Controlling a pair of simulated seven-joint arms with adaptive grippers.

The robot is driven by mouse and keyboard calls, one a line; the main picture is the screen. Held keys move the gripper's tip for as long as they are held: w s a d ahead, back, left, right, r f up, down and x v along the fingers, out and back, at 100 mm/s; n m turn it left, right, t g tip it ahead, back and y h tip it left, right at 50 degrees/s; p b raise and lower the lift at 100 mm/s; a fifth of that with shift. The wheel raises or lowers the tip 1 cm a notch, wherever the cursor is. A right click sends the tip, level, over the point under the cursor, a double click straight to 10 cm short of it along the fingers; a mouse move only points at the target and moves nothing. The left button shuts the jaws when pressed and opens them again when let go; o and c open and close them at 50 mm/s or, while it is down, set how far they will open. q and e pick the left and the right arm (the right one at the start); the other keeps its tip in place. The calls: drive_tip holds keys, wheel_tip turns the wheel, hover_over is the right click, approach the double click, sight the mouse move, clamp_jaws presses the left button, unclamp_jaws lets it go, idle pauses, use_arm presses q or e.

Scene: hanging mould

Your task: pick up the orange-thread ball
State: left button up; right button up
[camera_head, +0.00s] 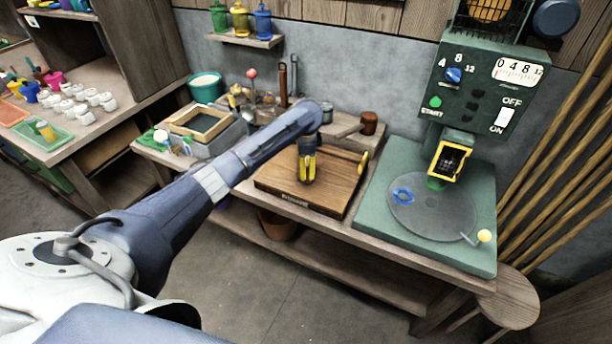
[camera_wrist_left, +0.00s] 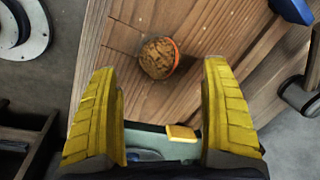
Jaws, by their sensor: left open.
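The ball (camera_wrist_left: 157,58) is round and brown with an orange line along its right side. It rests on a wooden board (camera_wrist_left: 215,30) in the left wrist view. I cannot make it out in the head view, where my gripper covers that part of the board (camera_head: 335,185). My left gripper (camera_head: 307,178) points down over the board in the head view. Its yellow fingers are spread wide in the left wrist view (camera_wrist_left: 161,85), with nothing between them; the ball appears just beyond the fingertips. My right gripper is in neither view.
A green machine (camera_head: 467,110) with a yellow-framed part (camera_head: 450,160) and a round plate (camera_head: 430,208) stands right of the board. A yellow knob (camera_head: 363,163) is at the board's right edge. A wooden frame (camera_head: 200,122) and tools lie left and behind.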

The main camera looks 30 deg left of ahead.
use_arm(q)
drive_tip(key=shift+w+a+f, duration=0.1)
drive_tip(key=shift+w+f, duration=0.1)
drive_tip(key=shift+f, duration=0.95)
drive_tip(key=shift+w+a+f, duration=0.1)
drive_tip(key=shift+w+f, duration=0.05)
drive_tip(key=shift+f, duration=1.05)
drive_tip(key=shift+w+a+f, duration=0.1)
drive_tip(key=shift+w+f, duration=0.1)
drive_tip(key=shift+f, duration=0.95)
drive_tip(key=c, duration=1.4)
drive_tip(key=shift+r, duration=0.1)
